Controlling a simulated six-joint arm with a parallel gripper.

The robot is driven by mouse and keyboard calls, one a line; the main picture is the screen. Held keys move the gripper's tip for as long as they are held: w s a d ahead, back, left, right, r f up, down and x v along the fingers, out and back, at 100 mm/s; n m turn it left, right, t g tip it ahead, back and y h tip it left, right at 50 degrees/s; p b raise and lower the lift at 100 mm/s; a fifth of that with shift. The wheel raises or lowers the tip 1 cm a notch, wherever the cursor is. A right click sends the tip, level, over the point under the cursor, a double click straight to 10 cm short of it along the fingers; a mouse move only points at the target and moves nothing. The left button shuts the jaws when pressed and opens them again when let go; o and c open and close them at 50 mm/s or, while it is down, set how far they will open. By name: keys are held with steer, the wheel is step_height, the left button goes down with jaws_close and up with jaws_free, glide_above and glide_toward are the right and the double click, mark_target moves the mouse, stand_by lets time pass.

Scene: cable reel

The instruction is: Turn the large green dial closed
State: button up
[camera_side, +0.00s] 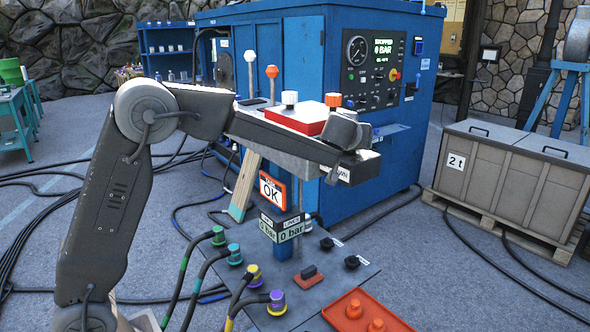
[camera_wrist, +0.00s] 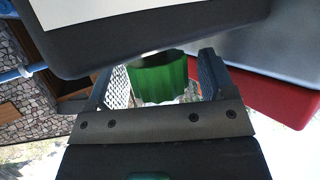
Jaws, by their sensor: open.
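The large green dial (camera_wrist: 158,80) shows in the wrist view, with a ribbed edge, between the two fingers of my gripper (camera_wrist: 163,76). The fingers are open, one on each side of the dial. A narrow gap shows on the right; I cannot tell whether either finger touches it. Part of the dial is hidden by a dark body at the top and by the gripper's bar below. In the side view my gripper (camera_side: 345,137) is at the end of the arm, in front of the blue machine. The green dial cannot be made out there.
The blue machine (camera_side: 270,60) stands close behind, with a gauge panel (camera_side: 372,68). A red block (camera_side: 300,119) with knobs sits beside my gripper.

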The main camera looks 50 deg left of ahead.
steer(key=m+t+h, duration=0.1)
steer(key=m+h, duration=0.2)
steer(key=h, duration=0.1)
steer(key=shift+m+t, duration=0.3)
steer(key=s+d+r+m+h, duration=0.1)
steer(key=s+d+r, duration=0.2)
steer(key=s, duration=0.2)
steer(key=s+d+r+t+h, duration=0.1)
steer(key=s+d+r, duration=0.2)
steer(key=s, duration=0.3)
steer(key=s+d+r+m+h, duration=0.1)
steer(key=s+d+r+h, duration=0.15)
steer(key=s, duration=0.25)
steer(key=s+d+f+m+g+h, duration=0.1)
steer(key=s+d+f, duration=0.1)
steer(key=s, duration=0.3)
steer(key=s+d+f+m+g+h, duration=0.1)
steer(key=s+d+f+g, duration=0.1)
steer(key=s, duration=0.4)
steer(key=shift+s+d+f, duration=0.15)
steer(key=shift+d+f, duration=0.15)
steer(key=shift+d, duration=0.05)
steer(key=s+a+f+n+g+y, duration=0.1)
steer(key=s+a+f+g+y, duration=0.2)
steer(key=s+f, duration=0.7)
steer(key=shift+s+a+f+g, duration=0.2)
steer(key=shift+s+a+g, duration=0.7)
steer(key=shift+s+g, duration=0.2)
